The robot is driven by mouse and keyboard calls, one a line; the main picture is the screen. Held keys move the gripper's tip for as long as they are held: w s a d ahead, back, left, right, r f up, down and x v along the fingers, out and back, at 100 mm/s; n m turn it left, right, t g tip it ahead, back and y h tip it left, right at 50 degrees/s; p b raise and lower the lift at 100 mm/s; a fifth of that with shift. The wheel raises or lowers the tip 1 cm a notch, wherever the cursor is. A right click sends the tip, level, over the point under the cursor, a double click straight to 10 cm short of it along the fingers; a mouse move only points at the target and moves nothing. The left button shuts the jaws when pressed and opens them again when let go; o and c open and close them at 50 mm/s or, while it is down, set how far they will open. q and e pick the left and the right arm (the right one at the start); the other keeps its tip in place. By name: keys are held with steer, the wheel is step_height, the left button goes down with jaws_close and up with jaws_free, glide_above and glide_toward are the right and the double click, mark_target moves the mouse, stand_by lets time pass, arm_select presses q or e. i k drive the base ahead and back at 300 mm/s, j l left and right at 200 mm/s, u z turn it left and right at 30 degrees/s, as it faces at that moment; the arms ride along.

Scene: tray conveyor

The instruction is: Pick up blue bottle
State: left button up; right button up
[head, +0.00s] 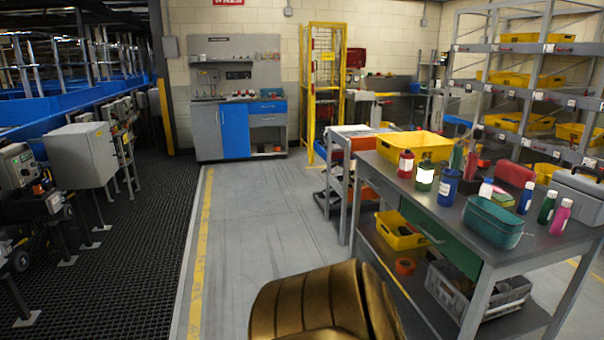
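A blue bottle (448,187) stands upright near the left front edge of the workbench (464,215). A second, slimmer blue bottle (526,198) with a pale label stands farther right, behind a teal case (492,222). I cannot tell which one the task names. A green bottle (425,174) with a white label and a red bottle (405,164) stand to the left of the first blue bottle. Neither of my grippers shows in the head view.
A yellow bin (414,146) sits behind the bottles. A dark green bottle (547,207), a pink bottle (562,216) and a grey toolbox (577,197) fill the right end. A cart (341,180) stands left of the bench. Grey floor (262,225) is clear.

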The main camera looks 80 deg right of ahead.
mark_target(527, 194)
steer(key=z, duration=4.25)
